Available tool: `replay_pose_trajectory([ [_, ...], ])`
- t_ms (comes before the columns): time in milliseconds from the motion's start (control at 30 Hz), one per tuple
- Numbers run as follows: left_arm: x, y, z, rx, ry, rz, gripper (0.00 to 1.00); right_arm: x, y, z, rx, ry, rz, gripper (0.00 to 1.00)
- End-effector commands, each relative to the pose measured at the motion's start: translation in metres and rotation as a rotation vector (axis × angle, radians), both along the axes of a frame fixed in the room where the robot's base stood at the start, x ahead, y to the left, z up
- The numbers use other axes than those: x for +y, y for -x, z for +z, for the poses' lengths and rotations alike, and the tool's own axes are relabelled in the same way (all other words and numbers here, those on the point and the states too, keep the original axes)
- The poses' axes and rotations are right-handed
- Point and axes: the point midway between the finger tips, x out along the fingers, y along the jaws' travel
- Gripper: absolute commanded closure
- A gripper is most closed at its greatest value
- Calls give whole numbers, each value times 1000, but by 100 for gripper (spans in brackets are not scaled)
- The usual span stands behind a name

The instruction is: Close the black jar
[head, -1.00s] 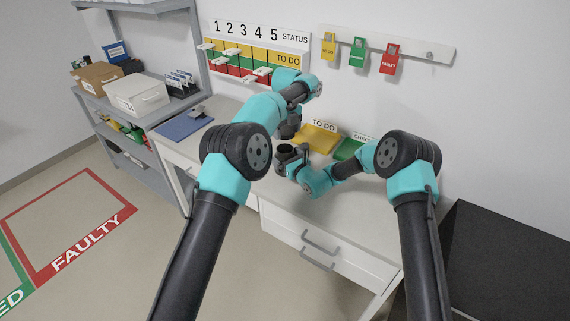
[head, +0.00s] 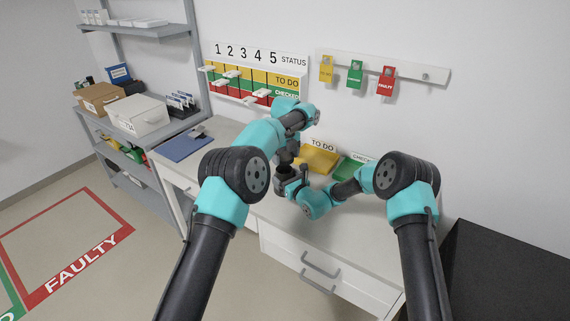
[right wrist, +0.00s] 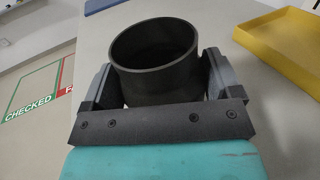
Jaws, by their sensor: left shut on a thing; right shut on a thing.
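The black jar (right wrist: 155,72) is open at the top in the right wrist view, and its dark inside shows. My right gripper (right wrist: 158,85) is shut on the jar, one finger on each side, and holds it upright. In the head view the jar (head: 285,172) is small and partly hidden by my grippers. My left gripper (head: 285,157) is just above the jar, pointing down, shut on a small dark thing. I cannot clearly make out that thing; it may be the lid. The left gripper does not show in the right wrist view.
A yellow TO DO tray (head: 318,158) and a green tray (head: 352,169) lie on the white table behind my right arm. A blue mat (head: 184,146) lies at the table's left end. A status board (head: 258,75) and hanging tags (head: 355,75) are on the wall.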

Motion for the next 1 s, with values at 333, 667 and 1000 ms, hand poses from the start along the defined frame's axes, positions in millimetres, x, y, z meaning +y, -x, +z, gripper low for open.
replay_pose_trajectory([
  [333,0,0,-29,-1,1,0,44,0,0,0,0,0,0,58],
  [667,0,0,-28,-1,2,0,44,0,0,0,0,0,0,58],
  [1000,0,0,-32,-1,1,0,44,0,0,0,0,0,0,58],
])
